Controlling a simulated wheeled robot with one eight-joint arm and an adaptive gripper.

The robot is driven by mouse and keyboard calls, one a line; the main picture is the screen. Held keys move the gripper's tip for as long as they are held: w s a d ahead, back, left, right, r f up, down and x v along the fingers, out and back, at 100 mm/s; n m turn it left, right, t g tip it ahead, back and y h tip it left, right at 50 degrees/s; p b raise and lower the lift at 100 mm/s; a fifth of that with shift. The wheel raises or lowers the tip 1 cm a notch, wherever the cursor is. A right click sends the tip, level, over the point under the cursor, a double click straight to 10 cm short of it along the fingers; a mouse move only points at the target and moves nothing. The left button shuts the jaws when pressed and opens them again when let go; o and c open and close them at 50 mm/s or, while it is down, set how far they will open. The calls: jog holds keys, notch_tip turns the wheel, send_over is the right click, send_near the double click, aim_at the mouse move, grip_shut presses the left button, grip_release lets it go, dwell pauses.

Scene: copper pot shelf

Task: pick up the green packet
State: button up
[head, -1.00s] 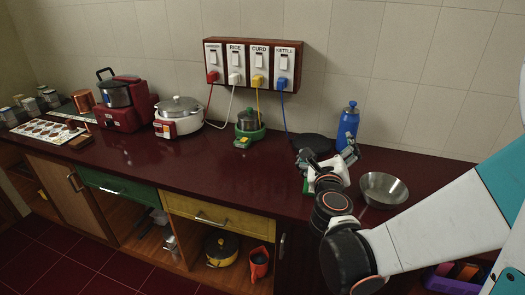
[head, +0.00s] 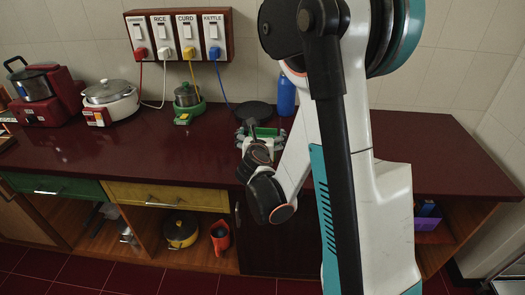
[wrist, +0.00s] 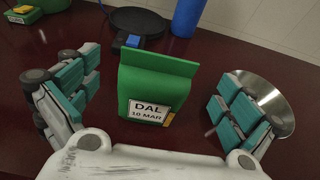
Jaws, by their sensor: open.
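The green packet (wrist: 155,88), with a white label reading "DAL 10 MAR", stands upright on the dark red counter in the wrist view. My gripper (wrist: 160,78) is open, with one finger to the left of the packet and one to the right. Gaps show on both sides, so neither finger appears to touch it. In the head view my gripper (head: 260,135) is low over the counter, and only a bit of green shows at its fingers; my arm hides much there.
A metal bowl (wrist: 267,98) sits just behind the right finger. A blue bottle (head: 286,95) and a dark round plate (head: 252,112) stand behind the packet. A green-based pot (head: 187,101) is to the left.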

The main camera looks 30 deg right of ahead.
aim_at(263, 130)
jog(key=shift+b+x, duration=1)
jog(key=shift+x, duration=1.8)
jog(key=shift+r, duration=0.2)
jog(key=c, duration=1.8)
